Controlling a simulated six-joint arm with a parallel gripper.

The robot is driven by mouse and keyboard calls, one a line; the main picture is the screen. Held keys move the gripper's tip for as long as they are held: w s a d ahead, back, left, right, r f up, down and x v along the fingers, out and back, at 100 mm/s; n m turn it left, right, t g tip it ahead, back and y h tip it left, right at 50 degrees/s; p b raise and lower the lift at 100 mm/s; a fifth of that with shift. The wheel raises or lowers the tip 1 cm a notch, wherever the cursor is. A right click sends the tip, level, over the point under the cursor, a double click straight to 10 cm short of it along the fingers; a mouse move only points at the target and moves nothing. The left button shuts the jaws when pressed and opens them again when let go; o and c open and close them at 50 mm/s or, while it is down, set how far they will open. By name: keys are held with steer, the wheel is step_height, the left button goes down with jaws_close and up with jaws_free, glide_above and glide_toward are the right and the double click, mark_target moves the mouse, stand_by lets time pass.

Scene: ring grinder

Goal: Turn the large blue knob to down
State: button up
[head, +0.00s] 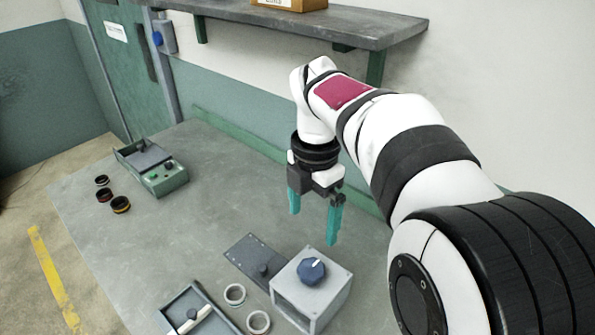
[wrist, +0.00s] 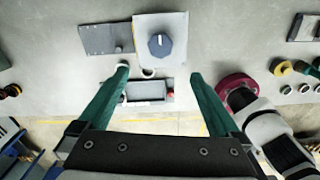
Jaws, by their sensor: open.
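The large blue knob (head: 311,271) sits on top of a grey box (head: 312,296) near the front of the table. It has a white pointer mark, which in the head view points to the upper right. In the wrist view the knob (wrist: 161,45) shows at the top centre on the pale box (wrist: 174,24), its white mark pointing up in the picture. My gripper (head: 314,226) has teal fingers, open and empty, above the table behind the box and apart from the knob. In the wrist view its fingertips (wrist: 159,70) are spread wide, with nothing between them held.
A dark plate with a small knob (head: 255,262) lies beside the box. Two pale rings (head: 246,308) and a grey tray (head: 194,314) are in front. A green control box (head: 153,169) and several dark rings (head: 112,194) are at the left. A shelf (head: 300,27) overhangs the back.

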mark_target(310, 269)
step_height(310, 269, down, 15)
steer(key=shift+r, duration=0.15)
steer(key=c, duration=1.4)
